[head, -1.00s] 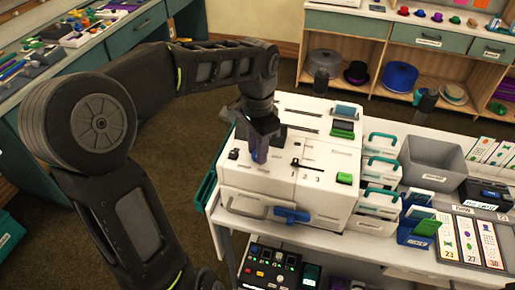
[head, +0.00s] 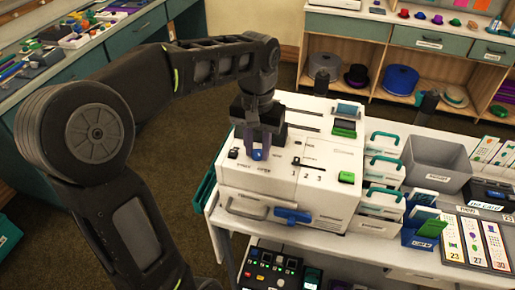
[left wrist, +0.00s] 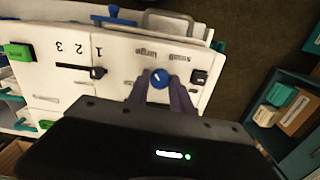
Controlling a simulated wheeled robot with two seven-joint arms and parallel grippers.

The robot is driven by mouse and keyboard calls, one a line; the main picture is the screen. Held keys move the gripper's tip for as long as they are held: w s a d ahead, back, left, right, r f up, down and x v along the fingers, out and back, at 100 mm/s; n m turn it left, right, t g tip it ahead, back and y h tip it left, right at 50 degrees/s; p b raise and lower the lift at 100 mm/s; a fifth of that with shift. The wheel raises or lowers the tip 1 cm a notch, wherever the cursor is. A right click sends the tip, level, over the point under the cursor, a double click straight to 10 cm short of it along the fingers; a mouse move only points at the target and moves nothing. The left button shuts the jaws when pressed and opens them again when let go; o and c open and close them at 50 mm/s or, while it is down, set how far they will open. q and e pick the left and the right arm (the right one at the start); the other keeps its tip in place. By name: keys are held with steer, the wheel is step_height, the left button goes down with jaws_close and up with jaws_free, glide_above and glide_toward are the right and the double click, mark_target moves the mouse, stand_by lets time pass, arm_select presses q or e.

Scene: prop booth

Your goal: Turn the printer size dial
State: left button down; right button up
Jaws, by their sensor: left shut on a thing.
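The printer (head: 325,155) is a white box on the white table, with controls on its top. Its size dial is a small round blue knob (head: 257,155), also seen in the left wrist view (left wrist: 159,78), beside printed "small" and "large" labels. My left gripper (head: 257,152) points down onto the printer top. In the left wrist view its two purplish fingers (left wrist: 160,88) stand on either side of the knob and are shut on it. The fingers cover part of the knob. My right gripper is in neither current view.
A black slider (head: 298,163) with numbers 1 to 3, a green button (head: 346,177) and a black switch (head: 233,153) lie near the dial. A blue handle (head: 292,216) is on the printer front. Small drawers and a grey bin (head: 437,180) stand to the right.

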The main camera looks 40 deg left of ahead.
mark_target(258, 152)
arm_select(q)
steer(key=shift+n, duration=0.4)
steer(key=c, duration=1.1)
jaws_free()
steer(key=shift+r, duration=0.55)
step_height(258, 152, up, 6)
steer(key=p, duration=0.2)
steer(key=shift+f+p, duration=0.1)
steer(key=shift+p, duration=0.2)
steer(key=shift+r+p, duration=0.5)
steer(key=shift+r, duration=0.05)
steer(key=shift+f, duration=0.1)
